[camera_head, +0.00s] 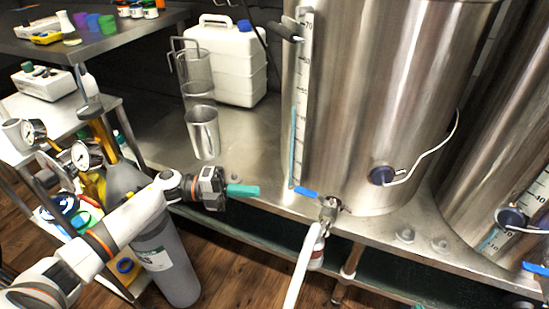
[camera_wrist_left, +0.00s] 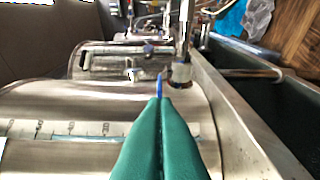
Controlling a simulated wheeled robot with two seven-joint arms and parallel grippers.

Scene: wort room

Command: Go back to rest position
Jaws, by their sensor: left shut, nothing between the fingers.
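My left gripper (camera_head: 243,190) reaches in from the left in the head view, its green fingers pointing right. It is over the front edge of the steel bench (camera_head: 255,150), left of the large steel tank (camera_head: 385,110) and its blue-handled valve (camera_head: 307,192). The gripper is apart from the valve. In the left wrist view the green fingers (camera_wrist_left: 161,104) lie together, shut and empty, with the blue handle (camera_wrist_left: 158,86) seen beyond their tips. My right gripper does not show.
A steel cup (camera_head: 203,133) and a white jerrycan (camera_head: 232,62) stand on the bench behind the gripper. A grey gas cylinder (camera_head: 170,262) with gauges (camera_head: 86,155) stands below my left arm. A white hose (camera_head: 298,275) hangs below the valve. A second tank (camera_head: 505,150) is at right.

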